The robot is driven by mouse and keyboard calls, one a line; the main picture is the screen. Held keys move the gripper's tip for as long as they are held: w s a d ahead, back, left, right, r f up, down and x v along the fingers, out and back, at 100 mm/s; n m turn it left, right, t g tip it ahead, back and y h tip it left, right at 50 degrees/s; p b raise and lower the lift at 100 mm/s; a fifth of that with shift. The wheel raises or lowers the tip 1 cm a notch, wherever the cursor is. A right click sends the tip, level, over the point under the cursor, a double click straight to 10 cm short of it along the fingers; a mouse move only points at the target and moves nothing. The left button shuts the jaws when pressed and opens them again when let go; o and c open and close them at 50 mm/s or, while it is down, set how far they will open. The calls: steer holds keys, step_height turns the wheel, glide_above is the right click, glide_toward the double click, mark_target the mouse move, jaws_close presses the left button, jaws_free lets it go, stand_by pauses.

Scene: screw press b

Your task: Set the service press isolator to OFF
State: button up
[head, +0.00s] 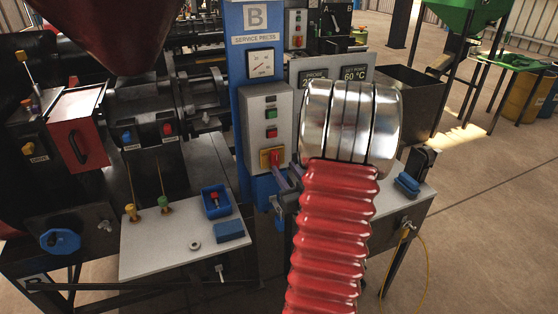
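The service press isolator (271,157) appears to be the red knob on a yellow plate at the bottom of the grey control box (266,103). The box is on the blue column, under the sign "B SERVICE PRESS" (257,40). The knob is small and partly covered at its right side, so I cannot tell its setting. My gripper (281,178) is just right of and below the knob, very close to it. My red arm and its shiny metal rings hide much of the gripper. I cannot tell whether its fingers are apart or touch the knob.
Above the isolator are green and red buttons (271,123) and a dial gauge (262,64). A white table (160,245) with small fittings is at lower left. Open floor is at right.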

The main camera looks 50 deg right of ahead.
mark_target(277, 158)
steer(key=x, duration=0.6)
steer(key=shift+w+d, duration=0.15)
steer(key=shift+w, duration=0.05)
